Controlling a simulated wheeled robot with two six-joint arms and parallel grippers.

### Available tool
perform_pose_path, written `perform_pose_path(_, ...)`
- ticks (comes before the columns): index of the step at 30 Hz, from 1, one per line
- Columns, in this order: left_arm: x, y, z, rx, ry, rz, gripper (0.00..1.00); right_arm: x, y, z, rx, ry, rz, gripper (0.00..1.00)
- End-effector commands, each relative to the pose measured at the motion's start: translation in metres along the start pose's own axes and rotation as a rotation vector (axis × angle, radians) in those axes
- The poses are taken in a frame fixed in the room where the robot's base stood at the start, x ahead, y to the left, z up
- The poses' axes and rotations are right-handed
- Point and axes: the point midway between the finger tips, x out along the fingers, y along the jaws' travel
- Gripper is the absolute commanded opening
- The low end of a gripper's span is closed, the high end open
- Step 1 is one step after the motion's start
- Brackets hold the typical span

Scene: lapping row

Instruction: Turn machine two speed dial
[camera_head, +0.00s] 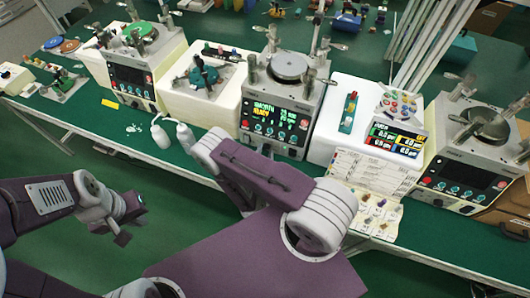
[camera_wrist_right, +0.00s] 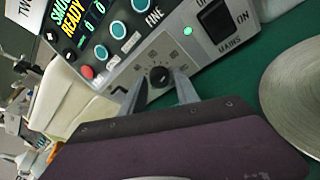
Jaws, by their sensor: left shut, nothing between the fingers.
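Machine two (camera_head: 270,115) is the middle machine in the head view, with a lit screen reading SMOOTH and READY. In the right wrist view, its front panel (camera_wrist_right: 120,68) shows a black speed dial (camera_wrist_right: 159,76) with a printed scale around it. My right gripper (camera_wrist_right: 159,84) has its two grey fingers apart, one on each side of the dial. A small gap seems to show beside the dial; contact cannot be told. In the head view my right arm hides this gripper and the dial. My left gripper (camera_head: 129,228) is shut and empty, low at the left, away from the bench.
Similar machines stand to the left (camera_head: 134,75) and right (camera_head: 462,165). White bottles (camera_head: 161,134) stand near the bench edge left of my right arm. In the right wrist view, a mains switch (camera_wrist_right: 215,23) and a round metal plate (camera_wrist_right: 295,95) are to the right.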

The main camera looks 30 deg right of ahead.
Motion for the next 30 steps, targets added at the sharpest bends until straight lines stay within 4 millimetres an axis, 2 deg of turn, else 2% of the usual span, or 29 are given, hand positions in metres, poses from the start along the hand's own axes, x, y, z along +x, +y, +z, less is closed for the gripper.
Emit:
perform_pose_path(9, 0.000, 0.000, 0.000, 0.000, 0.000, 0.000, 0.00, 0.000, 0.001, 0.000, 0.000, -0.001, 0.001, 0.49)
perform_pose_path(13, -0.004, 0.000, -0.001, 0.000, 0.000, 0.000, 0.00, -0.008, 0.002, 0.001, -0.002, 0.001, 0.003, 0.49)
perform_pose_path(24, -0.028, 0.001, -0.003, 0.000, 0.000, 0.000, 0.00, -0.072, 0.003, 0.002, -0.003, 0.003, 0.008, 0.49)
perform_pose_path(30, -0.031, 0.001, -0.003, 0.000, 0.000, 0.000, 0.00, -0.089, 0.001, 0.000, -0.001, 0.000, 0.003, 0.49)
